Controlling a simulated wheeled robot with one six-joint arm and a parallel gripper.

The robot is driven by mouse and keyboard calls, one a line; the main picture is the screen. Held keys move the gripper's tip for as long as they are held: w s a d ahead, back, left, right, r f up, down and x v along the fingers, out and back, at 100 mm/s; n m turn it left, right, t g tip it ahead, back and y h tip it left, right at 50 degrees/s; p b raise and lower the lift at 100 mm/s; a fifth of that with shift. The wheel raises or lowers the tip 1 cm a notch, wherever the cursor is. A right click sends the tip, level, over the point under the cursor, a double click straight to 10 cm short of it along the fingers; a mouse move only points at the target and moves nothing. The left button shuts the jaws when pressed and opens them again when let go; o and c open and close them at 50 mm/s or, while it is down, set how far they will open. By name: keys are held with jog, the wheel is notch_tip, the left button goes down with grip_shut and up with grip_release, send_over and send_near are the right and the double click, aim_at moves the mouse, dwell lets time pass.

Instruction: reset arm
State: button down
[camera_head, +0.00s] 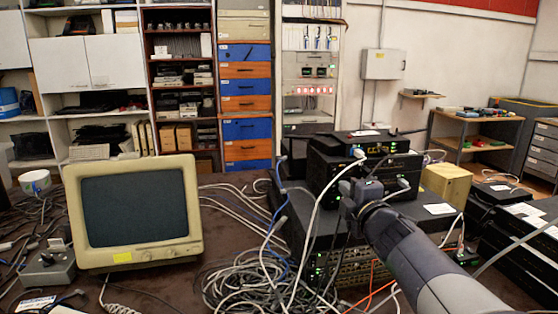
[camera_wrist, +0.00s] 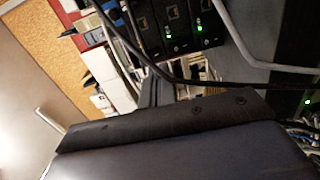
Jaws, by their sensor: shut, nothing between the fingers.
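My arm reaches in from the lower right of the head view. My gripper (camera_head: 352,197) is shut and empty, in front of a stack of black network devices (camera_head: 330,172). A white cable passes just left of it in the picture; I cannot tell whether they touch. In the wrist view, the dark body of my gripper fills the bottom, and black devices with green lights (camera_wrist: 190,38) show beyond it at the top.
A beige monitor (camera_head: 135,215) stands on the left of the brown table. A heap of tangled cables (camera_head: 255,280) lies in the middle. A yellowish box (camera_head: 447,184) sits right of the stack. Shelves and blue and orange drawers (camera_head: 245,105) stand behind.

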jog(key=s+d+p, duration=0.2)
jog(key=s, duration=0.7)
jog(key=w+a+r+p, duration=0.1)
jog(key=w+a, duration=0.1)
jog(key=w, duration=0.7)
jog(key=shift+p, duration=0.35)
